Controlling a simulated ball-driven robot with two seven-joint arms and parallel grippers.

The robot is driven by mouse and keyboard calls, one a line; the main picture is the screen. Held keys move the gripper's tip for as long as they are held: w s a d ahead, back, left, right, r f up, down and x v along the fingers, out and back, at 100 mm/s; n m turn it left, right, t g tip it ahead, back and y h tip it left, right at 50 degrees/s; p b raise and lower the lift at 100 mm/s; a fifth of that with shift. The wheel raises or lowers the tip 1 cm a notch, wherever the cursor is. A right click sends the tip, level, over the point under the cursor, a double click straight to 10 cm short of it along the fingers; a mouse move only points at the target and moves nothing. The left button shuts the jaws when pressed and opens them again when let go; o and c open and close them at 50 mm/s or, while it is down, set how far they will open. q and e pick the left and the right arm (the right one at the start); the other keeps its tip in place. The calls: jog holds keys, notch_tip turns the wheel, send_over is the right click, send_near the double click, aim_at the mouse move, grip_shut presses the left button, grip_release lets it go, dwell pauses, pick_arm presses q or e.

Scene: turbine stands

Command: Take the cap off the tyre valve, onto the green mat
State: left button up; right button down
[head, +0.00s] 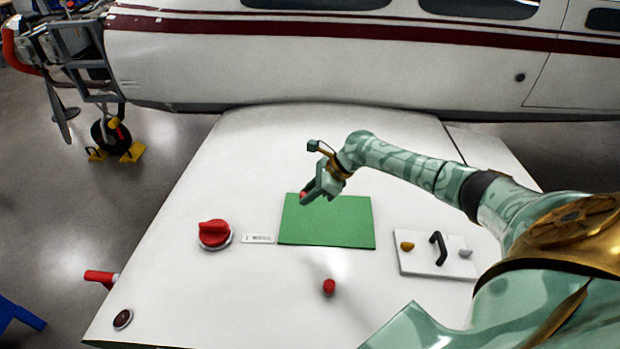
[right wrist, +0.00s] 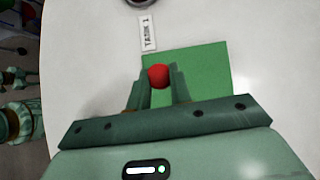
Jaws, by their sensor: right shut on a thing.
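My right gripper (head: 312,194) is shut on a small round red cap (right wrist: 158,76) and holds it over the green mat (head: 345,228), near the mat's back left corner. The cap is mostly hidden by the fingers in the head view. In the right wrist view the fingers (right wrist: 160,88) stand on either side of it, with the mat (right wrist: 210,78) beyond; its height over the mat is hard to tell. A tyre (head: 104,134) stands on the floor at the far left; no valve can be made out on it. My left gripper is out of view.
The mat lies on a white wing. A large red knob (head: 214,232) and a label (head: 258,239) are left of it. A small red cylinder (head: 329,287) stands in front. A white plate (head: 420,265) with a black handle is at right. The fuselage (head: 330,60) runs behind.

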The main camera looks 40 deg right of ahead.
jog(key=shift+d, duration=0.1)
jog(key=shift+f+m, duration=0.2)
jog(key=shift+m, duration=0.1)
notch_tip(320, 180, down, 8)
jog(key=b, duration=1.1)
jog(key=shift+f, duration=0.2)
jog(key=shift+w+f, duration=0.1)
jog(key=shift+f, duration=1.35)
jog(key=c, duration=1)
grip_release()
jog(key=shift+c, duration=0.2)
